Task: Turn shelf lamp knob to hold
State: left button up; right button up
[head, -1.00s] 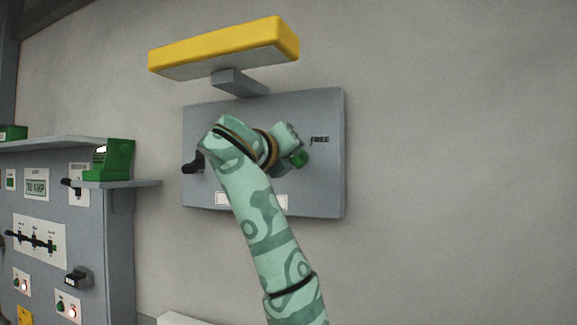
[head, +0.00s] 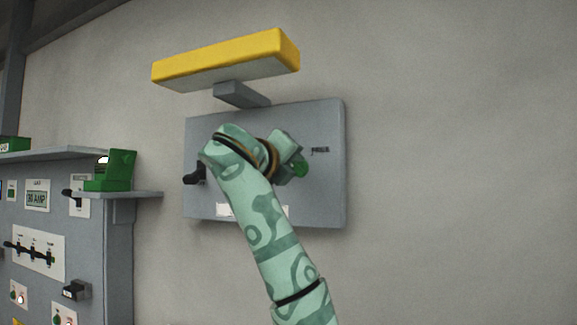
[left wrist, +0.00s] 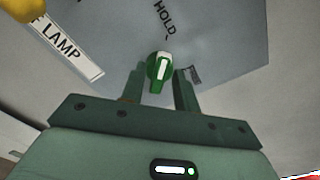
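The green lamp knob (head: 300,168) with a white pointer line is on the grey wall panel (head: 328,200), at the right of my gripper. In the left wrist view the knob (left wrist: 159,70) lies between the fingertips of my left gripper (left wrist: 159,78), with narrow gaps at its sides; I cannot tell if either finger touches it. The HOLD label (left wrist: 165,18) is above the knob there. A FREE label (head: 320,150) sits right of the knob in the head view. My left wrist hides the middle of the panel. My right gripper is out of view.
A yellow lamp bar (head: 225,60) juts out above the panel on a grey arm. A black lever (head: 195,174) is on the panel's left. A grey control cabinet (head: 118,250) with a shelf and a green box (head: 115,170) stands left. The wall at right is bare.

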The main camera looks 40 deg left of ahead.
pick_arm(q)
jog(key=shift+s, duration=0.15)
jog(key=b+v, duration=0.6)
jog(key=v, duration=1)
jog(key=shift+a, duration=0.1)
jog(key=shift+r, duration=0.1)
